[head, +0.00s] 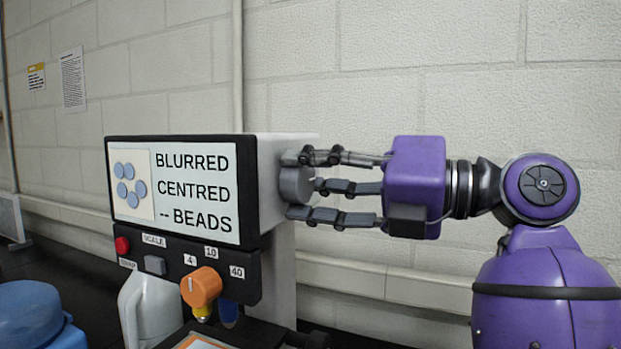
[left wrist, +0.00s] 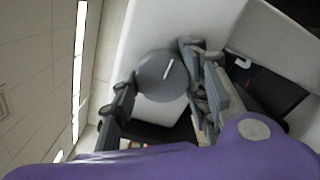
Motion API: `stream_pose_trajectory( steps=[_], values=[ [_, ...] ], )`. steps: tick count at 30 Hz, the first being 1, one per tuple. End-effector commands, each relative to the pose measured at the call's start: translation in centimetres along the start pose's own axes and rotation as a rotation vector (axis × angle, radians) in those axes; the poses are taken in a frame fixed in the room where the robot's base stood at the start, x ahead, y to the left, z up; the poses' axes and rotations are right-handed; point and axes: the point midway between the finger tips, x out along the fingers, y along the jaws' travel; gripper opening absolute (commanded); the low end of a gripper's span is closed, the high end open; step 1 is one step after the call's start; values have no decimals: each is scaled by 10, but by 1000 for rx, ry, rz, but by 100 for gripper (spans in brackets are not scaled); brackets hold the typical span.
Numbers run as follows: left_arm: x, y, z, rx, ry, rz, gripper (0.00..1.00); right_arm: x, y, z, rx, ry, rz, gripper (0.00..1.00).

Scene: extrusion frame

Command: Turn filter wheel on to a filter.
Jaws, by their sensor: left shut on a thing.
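The filter wheel appears to be the grey round knob (head: 296,185) on the right side of the screen housing. In the left wrist view its face (left wrist: 162,76) shows a white pointer line, slanted toward the upper right. My left gripper (head: 309,186) reaches it from the right of the head view, its dark fingers shut around the knob's rim. In the left wrist view the gripper's fingers (left wrist: 160,90) sit on both sides of the knob. The screen (head: 197,190) reads "BLURRED", "CENTRED", "-- BEADS" beside a picture of several blue discs. No filter labels are legible around the knob.
Below the screen are a red button (head: 122,245), a grey SCALE button (head: 155,265) and an orange knob (head: 201,287) among labels 4, 10 and 40. A white bottle (head: 150,308) and a blue object (head: 38,315) stand at lower left. A pale block wall is behind.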

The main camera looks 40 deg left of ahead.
Motion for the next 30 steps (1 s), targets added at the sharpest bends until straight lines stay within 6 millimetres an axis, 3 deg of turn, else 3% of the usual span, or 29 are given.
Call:
stream_pose_trajectory(
  steps=[1,2,5,14,23,30],
  values=[
    [0,2,1,-3,-2,4,16,0,0,-2,0,4,-1,0],
    [0,2,1,-3,-3,4,45,0,0,-4,-1,6,-1,0],
    [0,2,1,-3,-3,4,58,1,-1,-8,-1,14,-2,0],
    [0,0,0,0,-2,1,58,2,-1,-13,-2,22,-3,0],
    [-1,0,1,-1,-3,1,58,1,0,-4,-2,6,-2,0],
    [-32,0,2,0,-7,0,58,1,-1,-6,-1,9,-2,0]
  ],
)
